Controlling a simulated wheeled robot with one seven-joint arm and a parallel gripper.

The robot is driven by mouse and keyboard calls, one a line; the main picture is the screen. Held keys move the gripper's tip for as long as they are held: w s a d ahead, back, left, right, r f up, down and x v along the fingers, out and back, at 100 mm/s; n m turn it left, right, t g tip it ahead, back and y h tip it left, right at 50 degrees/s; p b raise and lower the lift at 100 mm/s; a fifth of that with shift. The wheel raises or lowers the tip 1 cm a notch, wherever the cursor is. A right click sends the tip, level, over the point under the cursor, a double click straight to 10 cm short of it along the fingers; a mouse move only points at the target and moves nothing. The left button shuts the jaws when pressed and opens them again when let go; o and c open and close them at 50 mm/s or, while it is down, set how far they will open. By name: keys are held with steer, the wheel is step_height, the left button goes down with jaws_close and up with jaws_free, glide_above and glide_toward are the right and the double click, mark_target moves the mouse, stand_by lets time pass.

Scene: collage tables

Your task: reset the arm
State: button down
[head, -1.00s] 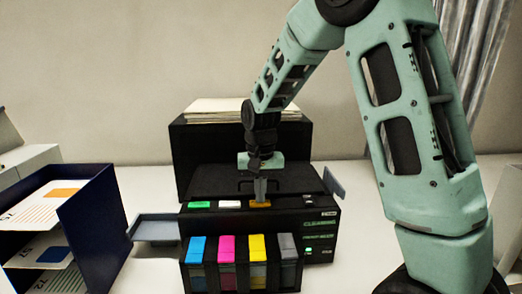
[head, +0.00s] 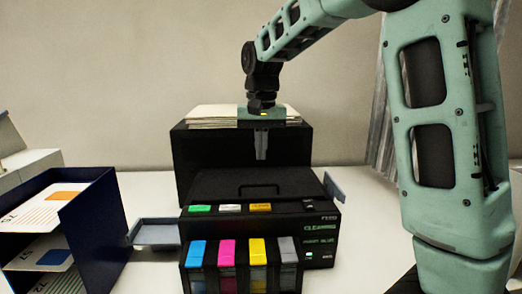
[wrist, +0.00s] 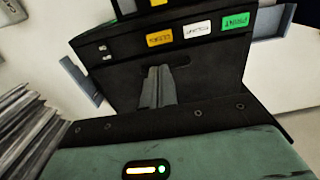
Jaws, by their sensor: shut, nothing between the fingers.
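My gripper (head: 261,155) is shut and empty, pointing down. In the head view it hangs in front of the black paper-stack box and above the lid of the black printer (head: 250,184). In the wrist view my gripper's fingers (wrist: 158,88) are together over the printer's dark top (wrist: 205,75), apart from its buttons. The green button (head: 200,208), white button (head: 230,208) and orange button (head: 260,208) sit in a row on the printer's top front edge.
Blue, magenta, yellow and grey cartridges (head: 228,253) stand in the printer's front. A grey side tray (head: 154,234) juts out left. A navy shelf (head: 92,225) with cards stands at left. A paper stack (head: 215,116) lies behind the printer. The air above is clear.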

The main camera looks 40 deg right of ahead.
stand_by(0.4)
steer(key=s+a+f+n+b, duration=0.25)
steer(key=s+a+f, duration=0.2)
steer(key=a, duration=0.45)
steer(key=s+a+f+n+b, duration=0.2)
steer(key=s+a+f+n, duration=0.3)
steer(key=a, duration=0.4)
steer(key=s+a+f+n+b, duration=0.1)
steer(key=s+a+f+n, duration=0.2)
steer(key=s+f, duration=0.3)
steer(key=s+a+f+n+b, duration=0.2)
steer(key=s+a+f+n, duration=0.2)
steer(key=s, duration=0.6)
steer(key=shift+s+a+f+y, duration=0.2)
steer(key=shift+a+f+y, duration=0.1)
steer(key=shift+f, duration=0.65)
stand_by(2.3)
